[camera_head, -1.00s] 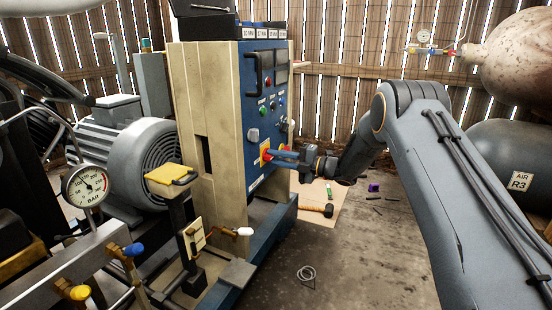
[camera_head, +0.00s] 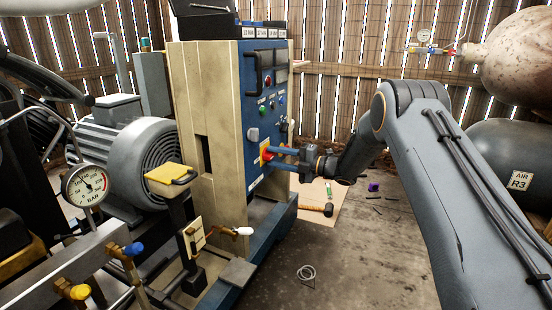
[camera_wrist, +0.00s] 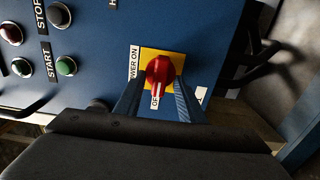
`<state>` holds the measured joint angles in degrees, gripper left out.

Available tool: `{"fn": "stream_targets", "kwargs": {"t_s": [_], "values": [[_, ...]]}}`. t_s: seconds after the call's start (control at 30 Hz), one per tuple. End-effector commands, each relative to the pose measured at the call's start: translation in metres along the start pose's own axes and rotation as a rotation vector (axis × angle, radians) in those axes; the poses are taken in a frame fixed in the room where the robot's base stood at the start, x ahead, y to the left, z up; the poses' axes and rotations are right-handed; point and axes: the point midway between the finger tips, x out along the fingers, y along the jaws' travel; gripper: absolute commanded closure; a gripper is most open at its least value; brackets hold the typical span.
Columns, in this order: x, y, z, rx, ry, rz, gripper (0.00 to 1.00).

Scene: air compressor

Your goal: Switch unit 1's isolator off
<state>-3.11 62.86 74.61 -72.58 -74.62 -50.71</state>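The isolator is a red rotary knob on a yellow plate (camera_head: 264,153), low on the blue panel face of the cabinet. In the wrist view the red knob (camera_wrist: 160,70) has its white-marked handle pointing down the picture to the OFF label (camera_wrist: 155,101). The POWER ON label (camera_wrist: 134,62) is on the left of the plate. My gripper (camera_wrist: 157,88) is open, with one finger on each side of the knob's handle and gaps visible. In the head view my gripper (camera_head: 272,157) points at the panel. Whether a finger touches the plate cannot be told.
A red button (camera_wrist: 11,33) and a green START button (camera_wrist: 66,66) are on the same panel. A black handle (camera_head: 250,72) sticks out above. The floor (camera_head: 370,250) to the right is mostly clear.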

Motion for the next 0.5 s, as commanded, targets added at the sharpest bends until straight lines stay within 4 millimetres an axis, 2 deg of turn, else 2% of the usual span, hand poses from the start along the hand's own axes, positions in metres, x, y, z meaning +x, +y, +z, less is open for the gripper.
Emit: {"fn": "stream_targets", "kwargs": {"t_s": [0.17,0.5], "values": [[-0.013,0.001,0.001,0.001,-0.002,0.0,0.64],[-0.066,0.001,0.001,0.0,-0.002,-0.001,0.64]]}}
